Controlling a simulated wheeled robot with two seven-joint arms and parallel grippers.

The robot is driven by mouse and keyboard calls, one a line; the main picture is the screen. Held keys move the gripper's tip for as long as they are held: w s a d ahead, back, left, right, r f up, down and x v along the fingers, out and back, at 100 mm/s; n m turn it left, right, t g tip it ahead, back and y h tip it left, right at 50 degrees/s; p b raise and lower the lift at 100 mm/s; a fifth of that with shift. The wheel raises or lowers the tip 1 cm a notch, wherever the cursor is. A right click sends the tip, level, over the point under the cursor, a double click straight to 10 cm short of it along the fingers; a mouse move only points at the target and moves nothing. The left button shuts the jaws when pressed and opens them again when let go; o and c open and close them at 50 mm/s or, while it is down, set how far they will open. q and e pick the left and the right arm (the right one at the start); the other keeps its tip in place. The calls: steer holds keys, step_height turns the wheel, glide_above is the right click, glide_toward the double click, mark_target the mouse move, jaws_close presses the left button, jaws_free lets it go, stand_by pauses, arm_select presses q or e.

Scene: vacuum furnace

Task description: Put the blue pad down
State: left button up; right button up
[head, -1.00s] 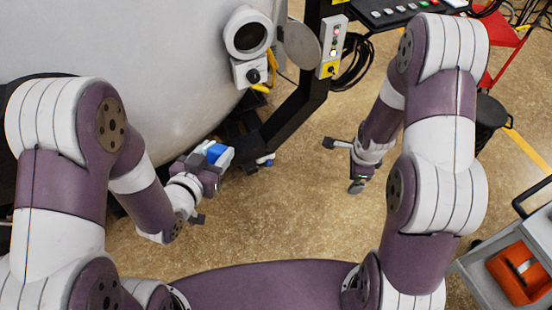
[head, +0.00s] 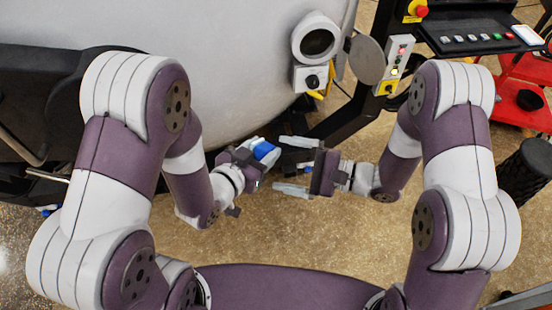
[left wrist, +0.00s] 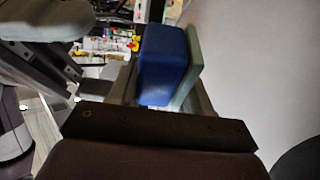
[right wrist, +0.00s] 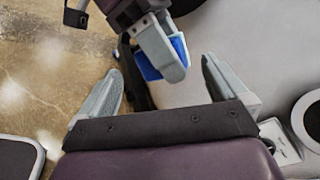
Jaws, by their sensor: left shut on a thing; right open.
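The blue pad (head: 263,150) is held in my left gripper (head: 262,153), in front of the rounded grey furnace wall. In the left wrist view the pad (left wrist: 163,65) sits between the fingers, with a grey finger along its right side. My right gripper (head: 292,165) is open, its two fingers pointing left toward the left gripper, one on the far side and one on the near side. In the right wrist view the pad (right wrist: 160,62) and a left finger show ahead, beyond the open right fingers (right wrist: 163,88). I see no contact between the right fingers and the pad.
The furnace wall (head: 225,75) rises close behind the left gripper. A porthole fitting (head: 316,38) and a control box with buttons (head: 396,60) are at the upper right. A black post (head: 345,118) stands behind the right gripper. A red cart (head: 522,100) is at the right.

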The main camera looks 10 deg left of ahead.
steer(key=x, duration=0.4)
steer(key=shift+a, duration=0.3)
steer(key=shift+c, duration=0.3)
steer(key=c, duration=0.9)
arm_select(q)
steer(key=o, duration=1)
arm_select(e)
steer(key=shift+c, duration=1)
arm_select(q)
steer(key=shift+o, duration=1.1)
arm_select(e)
steer(key=c, duration=0.3)
